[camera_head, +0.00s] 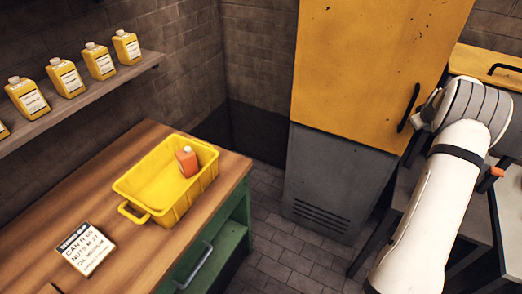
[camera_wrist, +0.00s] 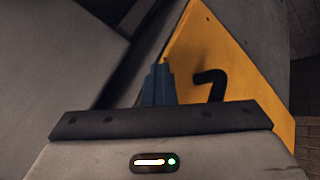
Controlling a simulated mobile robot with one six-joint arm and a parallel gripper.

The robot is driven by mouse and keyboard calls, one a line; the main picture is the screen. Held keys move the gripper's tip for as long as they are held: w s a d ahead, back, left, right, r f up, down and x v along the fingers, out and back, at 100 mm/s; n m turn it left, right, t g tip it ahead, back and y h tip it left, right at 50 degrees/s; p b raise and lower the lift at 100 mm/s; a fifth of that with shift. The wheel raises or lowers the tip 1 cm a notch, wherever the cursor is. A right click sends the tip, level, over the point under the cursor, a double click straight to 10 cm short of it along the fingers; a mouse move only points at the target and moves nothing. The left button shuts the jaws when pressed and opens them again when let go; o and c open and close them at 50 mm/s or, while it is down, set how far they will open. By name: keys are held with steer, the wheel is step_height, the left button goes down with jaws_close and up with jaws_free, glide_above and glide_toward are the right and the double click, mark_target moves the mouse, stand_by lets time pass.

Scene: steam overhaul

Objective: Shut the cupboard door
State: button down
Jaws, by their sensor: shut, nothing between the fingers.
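The tall cupboard has a yellow door (camera_head: 360,60) above a grey lower panel with vent slots (camera_head: 335,190). A black bar handle (camera_head: 409,108) is near the door's right edge. The door's lower edge looks about level with the grey panel; I cannot tell whether a small gap is left. My gripper (camera_head: 427,112) is just right of the handle, partly hidden by my own wrist. In the wrist view, its dark blue fingers (camera_wrist: 158,84) are together and empty. A yellow surface (camera_wrist: 245,82) and a black handle (camera_wrist: 211,84) show beyond them; contact is unclear.
A wooden workbench (camera_head: 145,150) at left holds a yellow crate (camera_head: 150,205) with an orange container (camera_head: 187,162) in it, beside a label card (camera_head: 87,248). A wall shelf (camera_head: 85,92) carries several yellow bottles. Tiled floor (camera_head: 285,245) lies between.

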steer(key=shift+w+r, duration=0.45)
steer(key=shift+r, duration=0.1)
steer(key=s+r+b, duration=0.7)
steer(key=s, duration=0.3)
steer(key=shift+s, duration=0.15)
steer(key=shift+a, duration=0.1)
